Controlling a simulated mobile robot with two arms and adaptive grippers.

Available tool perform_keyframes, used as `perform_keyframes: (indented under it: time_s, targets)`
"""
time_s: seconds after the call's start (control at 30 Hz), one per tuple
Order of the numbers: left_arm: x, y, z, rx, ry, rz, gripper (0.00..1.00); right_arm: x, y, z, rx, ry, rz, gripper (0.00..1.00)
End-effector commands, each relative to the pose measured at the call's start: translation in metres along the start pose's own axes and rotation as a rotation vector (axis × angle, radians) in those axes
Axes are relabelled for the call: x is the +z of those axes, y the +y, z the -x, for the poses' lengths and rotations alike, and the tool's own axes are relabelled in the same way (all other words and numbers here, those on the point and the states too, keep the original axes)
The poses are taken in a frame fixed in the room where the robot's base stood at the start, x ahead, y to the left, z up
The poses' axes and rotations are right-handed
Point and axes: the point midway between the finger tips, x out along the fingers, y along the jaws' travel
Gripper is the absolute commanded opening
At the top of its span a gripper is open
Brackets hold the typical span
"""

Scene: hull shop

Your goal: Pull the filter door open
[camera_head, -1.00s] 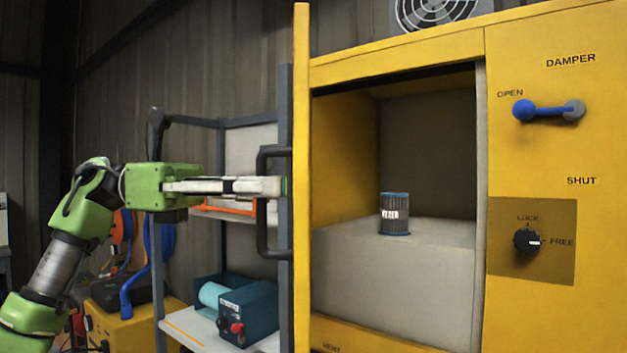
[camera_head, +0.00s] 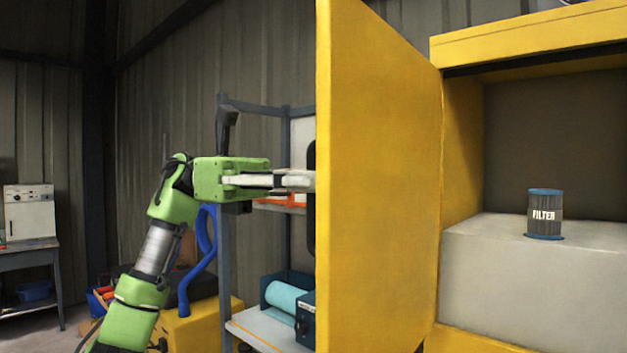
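The yellow filter door (camera_head: 380,180) stands swung wide open on the left of the cabinet, its inner face toward me. Its dark handle (camera_head: 311,225) is on the far face, and only a sliver shows past the door's left edge. My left gripper (camera_head: 303,180) reaches in from the left, its fingers closed across the handle bar. Their tips are partly hidden by the door edge. Inside the open cabinet, a dark cylindrical filter (camera_head: 544,214) with blue ends stands upright on a pale block (camera_head: 530,285). My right gripper is not in view.
A grey shelf rack (camera_head: 224,270) with a teal box and roll (camera_head: 285,296) stands behind the door and my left arm. A yellow machine (camera_head: 200,325) is beside it. A workbench (camera_head: 30,248) stands far left, with open floor near it.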

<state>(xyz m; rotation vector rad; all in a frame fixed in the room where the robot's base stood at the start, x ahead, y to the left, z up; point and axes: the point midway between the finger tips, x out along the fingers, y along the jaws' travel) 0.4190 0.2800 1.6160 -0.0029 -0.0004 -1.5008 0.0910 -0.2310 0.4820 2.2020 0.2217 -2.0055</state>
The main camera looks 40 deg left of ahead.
Motion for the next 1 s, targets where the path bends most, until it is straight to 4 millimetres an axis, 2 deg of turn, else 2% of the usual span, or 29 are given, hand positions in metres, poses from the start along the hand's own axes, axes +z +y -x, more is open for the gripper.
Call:
perform_keyframes:
  time_s: [0.4, 0.43, 0.5, 0.83, 1.0]
  targets:
    - [-0.001, 0.001, 0.0, 0.002, 0.002, 0.001, 0.0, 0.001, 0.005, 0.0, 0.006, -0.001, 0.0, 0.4]
    - [-0.001, 0.001, 0.0, 0.002, 0.002, 0.001, 0.11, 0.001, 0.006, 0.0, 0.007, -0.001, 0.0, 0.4]
    - [-0.001, 0.001, 0.0, 0.002, 0.002, 0.001, 0.25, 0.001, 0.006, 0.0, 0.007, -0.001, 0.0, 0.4]
    - [0.0, 0.001, 0.001, 0.002, 0.001, 0.001, 0.25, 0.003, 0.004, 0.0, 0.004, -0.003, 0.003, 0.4]
    - [0.001, 0.001, 0.015, 0.004, -0.001, 0.001, 0.25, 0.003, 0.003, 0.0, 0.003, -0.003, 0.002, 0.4]
